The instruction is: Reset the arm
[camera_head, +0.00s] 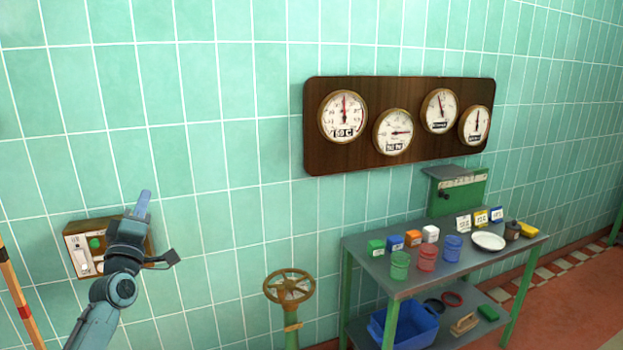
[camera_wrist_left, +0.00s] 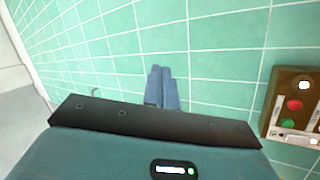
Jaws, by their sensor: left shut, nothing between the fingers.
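My left gripper (camera_head: 143,205) is in the left part of the head view, in front of the tiled wall and pointing up. Its blue-grey fingers are shut together with nothing between them. The fingers also show in the left wrist view (camera_wrist_left: 161,88), pointing at the bare green tiles. In the head view the gripper partly covers a brown-framed control box (camera_head: 80,250) on the wall. In the wrist view this box (camera_wrist_left: 296,108) is at the right edge, apart from the fingers, with a red and a green button. My right gripper is not in view.
A wooden board (camera_head: 400,155) with several round gauges hangs on the wall. A brass valve wheel (camera_head: 290,288) stands below it. At the right, a green-legged metal table (camera_head: 410,284) carries cups, small boxes and a white plate (camera_head: 488,241). A striped pole (camera_head: 16,290) is at the left edge.

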